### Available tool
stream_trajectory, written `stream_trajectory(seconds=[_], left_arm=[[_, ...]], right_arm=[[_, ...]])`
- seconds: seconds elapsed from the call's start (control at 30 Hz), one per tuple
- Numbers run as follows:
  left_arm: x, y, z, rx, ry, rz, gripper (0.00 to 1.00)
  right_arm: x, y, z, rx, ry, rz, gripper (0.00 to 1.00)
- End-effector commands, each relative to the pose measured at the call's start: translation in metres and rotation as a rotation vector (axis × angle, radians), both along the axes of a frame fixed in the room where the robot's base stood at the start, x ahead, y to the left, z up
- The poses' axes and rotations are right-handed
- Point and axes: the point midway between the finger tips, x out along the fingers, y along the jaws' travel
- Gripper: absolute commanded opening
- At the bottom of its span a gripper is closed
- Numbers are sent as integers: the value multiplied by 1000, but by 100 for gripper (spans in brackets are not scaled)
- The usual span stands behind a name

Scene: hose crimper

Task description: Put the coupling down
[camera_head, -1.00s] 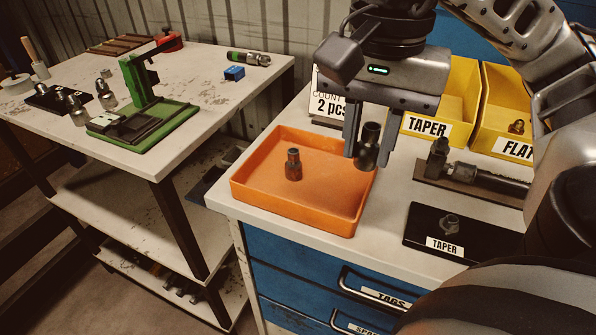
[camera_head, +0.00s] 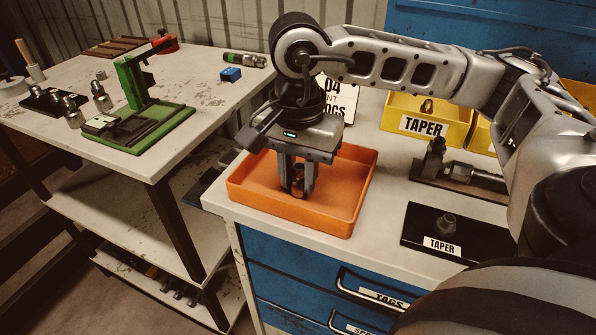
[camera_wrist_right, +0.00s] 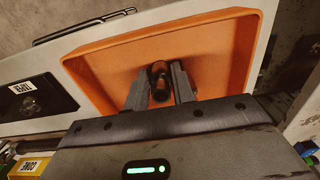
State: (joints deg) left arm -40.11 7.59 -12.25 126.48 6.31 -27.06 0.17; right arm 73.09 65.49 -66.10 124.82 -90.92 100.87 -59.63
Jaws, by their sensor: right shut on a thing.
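The orange tray (camera_head: 345,195) stands on the right-hand white bench. My right gripper (camera_head: 298,190) points down inside the tray's outline, toward its left part. It is shut on a dark metal coupling (camera_head: 298,182), which sits between the two fingers. In the right wrist view the coupling (camera_wrist_right: 160,72) shows end-on between the fingertips (camera_wrist_right: 160,85), with the orange tray floor (camera_wrist_right: 110,65) around it. I cannot tell whether the coupling touches the tray floor. I do not make out a second coupling in the tray; the gripper may hide it. My left gripper is not in view.
Yellow bins, one marked TAPER (camera_head: 423,125), stand behind the tray. A black TAPER plate (camera_head: 420,225) and a fixture with a fitting (camera_head: 470,175) lie to the right. A green press (camera_head: 140,130) stands on the left table. The tray's right half is clear.

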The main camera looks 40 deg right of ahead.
Motion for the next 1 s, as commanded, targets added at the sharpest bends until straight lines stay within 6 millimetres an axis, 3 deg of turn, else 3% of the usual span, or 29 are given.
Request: stream_trajectory(seconds=[0.33, 0.37, 0.4, 0.43, 0.83, 1.0], left_arm=[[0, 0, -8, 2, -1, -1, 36], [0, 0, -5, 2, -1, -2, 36], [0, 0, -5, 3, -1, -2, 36], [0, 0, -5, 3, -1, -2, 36], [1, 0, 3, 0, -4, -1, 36], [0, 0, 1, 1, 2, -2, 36]], right_arm=[[0, 0, -6, 0, -1, -1, 2], [0, 0, -4, 0, -1, -1, 33], [0, 0, -3, 0, -1, -1, 44], [0, 0, -3, 0, -1, -1, 46], [0, 0, 6, 0, -3, -1, 46], [1, 1, 38, 1, -7, 0, 46]])
